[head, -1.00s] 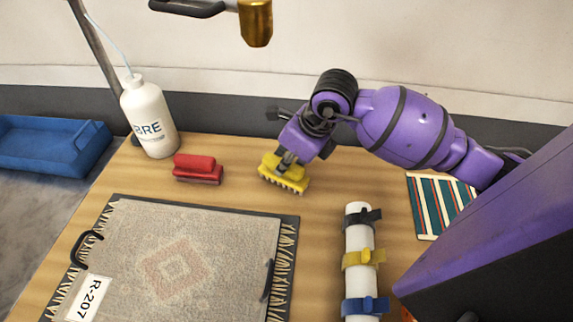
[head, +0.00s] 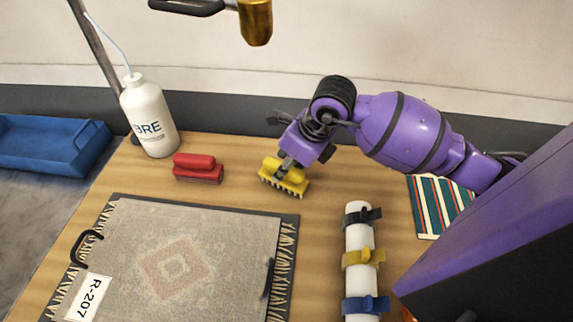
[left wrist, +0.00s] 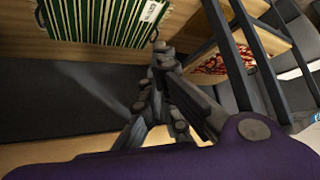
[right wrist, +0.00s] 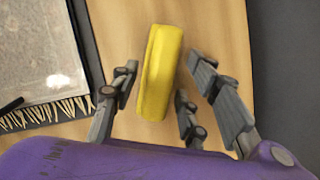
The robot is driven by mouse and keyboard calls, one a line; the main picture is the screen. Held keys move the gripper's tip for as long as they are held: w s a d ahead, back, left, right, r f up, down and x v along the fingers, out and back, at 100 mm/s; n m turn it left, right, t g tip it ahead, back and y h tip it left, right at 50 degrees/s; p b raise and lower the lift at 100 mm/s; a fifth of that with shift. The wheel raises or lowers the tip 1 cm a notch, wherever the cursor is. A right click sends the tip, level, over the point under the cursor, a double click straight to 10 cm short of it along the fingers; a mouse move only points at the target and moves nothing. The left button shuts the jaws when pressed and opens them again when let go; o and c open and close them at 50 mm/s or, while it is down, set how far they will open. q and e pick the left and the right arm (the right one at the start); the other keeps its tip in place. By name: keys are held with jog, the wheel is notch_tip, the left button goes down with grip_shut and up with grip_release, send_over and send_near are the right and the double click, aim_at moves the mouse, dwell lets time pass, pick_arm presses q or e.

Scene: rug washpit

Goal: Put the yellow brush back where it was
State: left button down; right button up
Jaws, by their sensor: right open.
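The yellow brush (head: 284,178) sits bristles down on the wooden table, right of the red brush (head: 198,168). My right gripper (head: 287,162) is above it, pointing down. In the right wrist view, the yellow brush (right wrist: 160,70) lies between the spread fingers of my right gripper (right wrist: 163,85), with a visible gap on each side. In the left wrist view, my left gripper's fingers (left wrist: 160,58) come together at the tips with nothing between them. The left gripper is outside the head view.
A fringed rug (head: 190,255) labelled R-207 lies on a dark board in front. A white bottle (head: 148,118) stands at the back left. A white roll (head: 357,280) with coloured straps and a striped mat (head: 428,210) lie to the right. A blue tray (head: 50,145) is far left.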

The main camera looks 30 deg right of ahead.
jog(key=v, duration=1.2)
